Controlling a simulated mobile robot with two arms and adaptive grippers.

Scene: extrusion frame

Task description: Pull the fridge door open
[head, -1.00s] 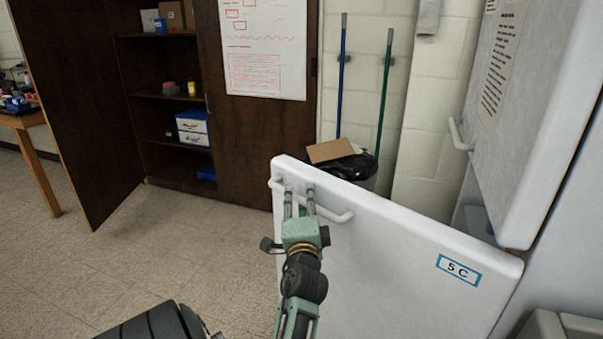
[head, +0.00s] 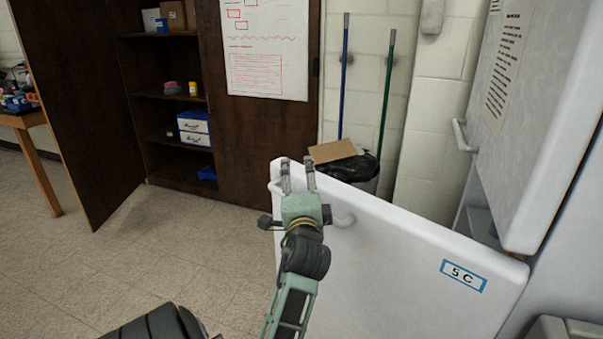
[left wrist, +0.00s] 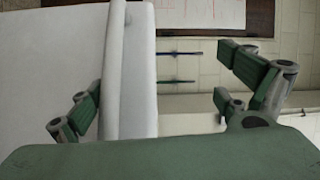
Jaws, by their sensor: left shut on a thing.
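The white lower fridge door (head: 390,265), with a "5 C" label (head: 464,276), stands swung out from the fridge on the right. The left gripper is shut on the handle. Part of the handle is hidden behind the gripper. My right gripper is not in view.
The upper fridge door (head: 530,110) with its own handle (head: 463,135) hangs at the right. Behind the lower door are a bin with a black bag (head: 350,168) and two poles. A dark cabinet (head: 165,100) stands open. Floor (head: 190,250) at left is clear.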

